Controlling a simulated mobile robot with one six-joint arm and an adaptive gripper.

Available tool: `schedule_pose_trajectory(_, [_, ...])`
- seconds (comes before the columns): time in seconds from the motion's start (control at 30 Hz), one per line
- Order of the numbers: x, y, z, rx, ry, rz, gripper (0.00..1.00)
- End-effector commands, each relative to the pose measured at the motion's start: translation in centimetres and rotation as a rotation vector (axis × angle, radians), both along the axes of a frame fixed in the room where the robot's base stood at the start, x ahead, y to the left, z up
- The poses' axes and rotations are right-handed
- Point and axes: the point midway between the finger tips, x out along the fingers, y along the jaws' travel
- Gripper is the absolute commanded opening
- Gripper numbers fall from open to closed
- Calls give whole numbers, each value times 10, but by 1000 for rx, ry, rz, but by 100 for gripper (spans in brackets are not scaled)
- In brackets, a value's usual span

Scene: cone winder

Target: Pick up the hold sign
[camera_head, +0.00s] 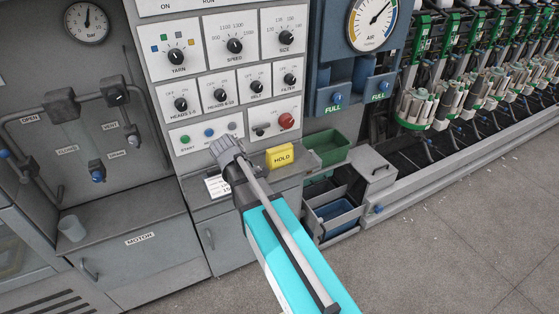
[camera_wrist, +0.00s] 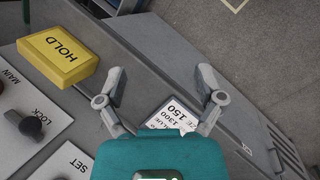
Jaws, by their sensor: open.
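The hold sign (camera_head: 281,156) is a yellow block marked HOLD. It sits on the grey ledge below the control panel, just right of my gripper (camera_head: 226,149) in the head view. In the wrist view the hold sign (camera_wrist: 60,52) is at the upper left, outside the fingers and apart from them. My gripper (camera_wrist: 160,95) is open and empty, with its two fingers spread over the ledge and a printed card (camera_wrist: 172,118).
The control panel (camera_head: 225,75) with knobs and a red button (camera_head: 286,120) rises behind the ledge. A green bin (camera_head: 326,147) and an open drawer (camera_head: 335,215) are to the right. A cup (camera_head: 72,228) stands at the left.

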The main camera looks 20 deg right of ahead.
Motion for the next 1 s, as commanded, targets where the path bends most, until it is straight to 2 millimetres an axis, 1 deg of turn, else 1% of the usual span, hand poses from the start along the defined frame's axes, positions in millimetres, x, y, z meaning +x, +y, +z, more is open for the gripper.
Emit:
schedule_pose_trajectory(0.03, [22,-5,-3,-54,34,73,87])
schedule_pose_trajectory(0.2, [67,-23,4,-240,183,310,87])
schedule_pose_trajectory(0.4, [115,-37,19,-435,394,539,87])
schedule_pose_trajectory(0.5, [133,-40,27,-507,488,618,87])
schedule_pose_trajectory(0.6, [145,-42,33,-558,561,670,87])
schedule_pose_trajectory(0.7, [152,-43,37,-586,607,701,87])
schedule_pose_trajectory(1.0, [153,-43,40,-600,630,717,87])
